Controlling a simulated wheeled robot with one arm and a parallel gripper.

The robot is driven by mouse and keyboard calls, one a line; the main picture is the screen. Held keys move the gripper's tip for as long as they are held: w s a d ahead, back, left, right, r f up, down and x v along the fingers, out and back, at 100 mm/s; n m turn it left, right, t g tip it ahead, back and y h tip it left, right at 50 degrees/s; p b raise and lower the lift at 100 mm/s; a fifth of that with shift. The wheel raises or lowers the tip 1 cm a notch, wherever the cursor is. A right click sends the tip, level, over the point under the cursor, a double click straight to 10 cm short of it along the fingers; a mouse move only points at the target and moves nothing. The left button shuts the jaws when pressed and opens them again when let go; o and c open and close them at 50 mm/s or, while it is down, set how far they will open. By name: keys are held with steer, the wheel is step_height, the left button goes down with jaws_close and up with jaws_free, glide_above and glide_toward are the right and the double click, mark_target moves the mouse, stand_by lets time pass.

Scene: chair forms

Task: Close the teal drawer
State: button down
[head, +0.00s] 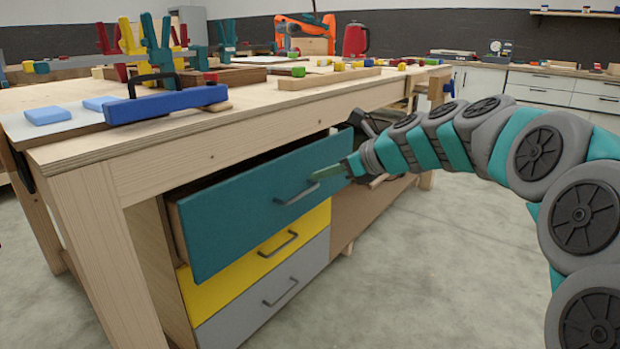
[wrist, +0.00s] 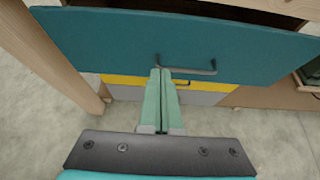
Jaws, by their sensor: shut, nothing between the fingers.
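The teal drawer (head: 245,215) is the top one of a stack under the wooden workbench. It stands partly pulled out, with a dark gap above its front. Its grey bar handle (head: 297,194) is on the front face. My gripper (head: 318,177) is shut and empty, with its tips at the drawer front close to the handle. In the wrist view the teal front (wrist: 110,45) spans the top, and the shut green fingers (wrist: 160,75) point at it, just left of the middle of the handle (wrist: 190,70). I cannot tell whether the tips touch it.
A yellow drawer (head: 262,250) and a grey drawer (head: 265,295) below look shut. A bench leg (head: 100,255) stands left of the drawers. The concrete floor (head: 430,270) in front is clear.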

mark_target(275, 180)
steer(key=x, duration=0.3)
steer(key=b+x, duration=0.1)
steer(key=x, duration=0.3)
steer(key=r+x, duration=0.1)
steer(key=x, duration=0.3)
steer(key=shift+w+a, duration=0.35)
steer(key=shift+w+a+r+b, duration=0.1)
steer(key=shift+w+a+b, duration=0.15)
steer(key=shift+a+b, duration=0.1)
steer(key=shift+w+r, duration=0.1)
